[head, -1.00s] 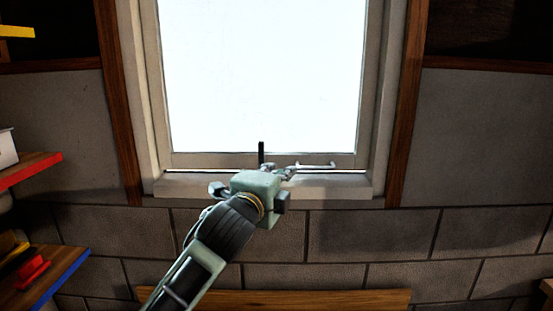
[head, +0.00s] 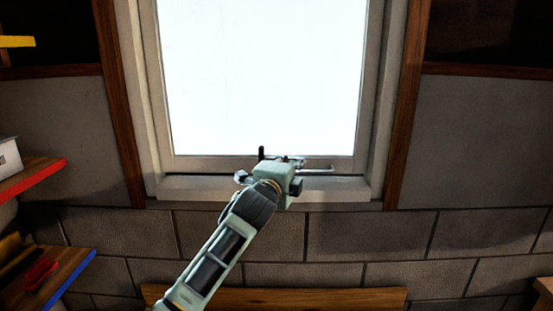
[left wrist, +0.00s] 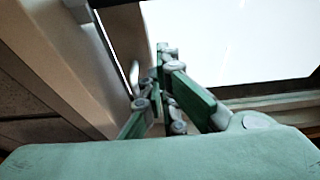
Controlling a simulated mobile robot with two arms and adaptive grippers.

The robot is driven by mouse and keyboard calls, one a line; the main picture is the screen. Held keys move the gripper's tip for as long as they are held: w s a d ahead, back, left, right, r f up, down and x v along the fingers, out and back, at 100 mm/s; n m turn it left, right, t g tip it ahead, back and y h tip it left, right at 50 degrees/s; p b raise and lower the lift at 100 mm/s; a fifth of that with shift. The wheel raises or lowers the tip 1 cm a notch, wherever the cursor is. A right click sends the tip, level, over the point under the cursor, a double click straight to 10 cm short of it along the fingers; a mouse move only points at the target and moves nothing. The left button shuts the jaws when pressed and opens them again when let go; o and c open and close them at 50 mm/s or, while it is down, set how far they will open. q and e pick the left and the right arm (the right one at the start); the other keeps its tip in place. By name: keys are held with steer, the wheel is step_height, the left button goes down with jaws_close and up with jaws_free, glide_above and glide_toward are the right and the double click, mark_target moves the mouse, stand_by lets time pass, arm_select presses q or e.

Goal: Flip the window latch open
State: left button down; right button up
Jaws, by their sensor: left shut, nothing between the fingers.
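The window latch has a pale metal handle (head: 318,171) lying roughly level along the bottom of the window frame, to the right of my left gripper (head: 290,160). In the left wrist view, a curved pale bar that looks like the handle (left wrist: 134,76) stands just left of the fingers. My left gripper (left wrist: 165,55) is shut and empty, with its fingertips close to the latch. I cannot tell whether they touch it. The gripper body hides the latch's left part in the head view. My right gripper is out of view.
The bright window (head: 260,75) sits in a pale frame above a sill (head: 340,189). A small black upright piece (head: 261,153) stands at the frame's bottom, left of the fingers. Shelves with red and blue edges (head: 35,180) are at the left. Grey block wall lies below.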

arm_select(q)
steer(key=a+p, duration=0.1)
steer(key=a, duration=0.3)
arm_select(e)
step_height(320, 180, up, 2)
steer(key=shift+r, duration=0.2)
arm_select(q)
steer(key=shift+d, duration=0.15)
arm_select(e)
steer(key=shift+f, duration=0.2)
